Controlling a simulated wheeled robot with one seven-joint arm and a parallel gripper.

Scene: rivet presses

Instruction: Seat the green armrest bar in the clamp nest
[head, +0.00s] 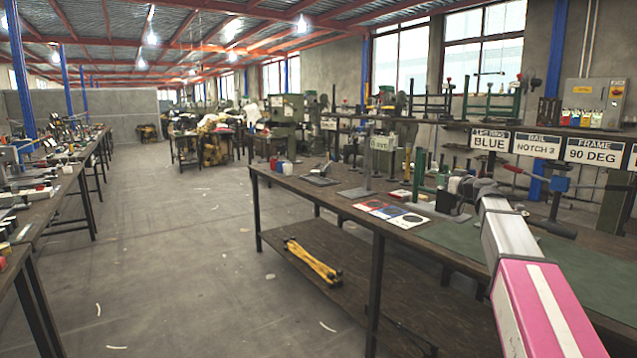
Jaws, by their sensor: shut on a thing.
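My arm reaches in from the lower right over the bench. My gripper (462,186) is at its far end, small and partly hidden by the wrist. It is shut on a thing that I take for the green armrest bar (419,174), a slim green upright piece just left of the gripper. The contact between the fingers and the bar is too small to make out. I cannot pick out the clamp nest for certain among the dark fixtures around the gripper, nor tell whether the bar touches it.
The long workbench (345,203) carries printed cards (392,213) and a green mat (455,237). Signs reading BLUE (490,141), NOTCH 3 (537,146) and 90 DEG (594,150) stand behind the arm. A yellow folded tripod (312,262) lies on the lower shelf.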

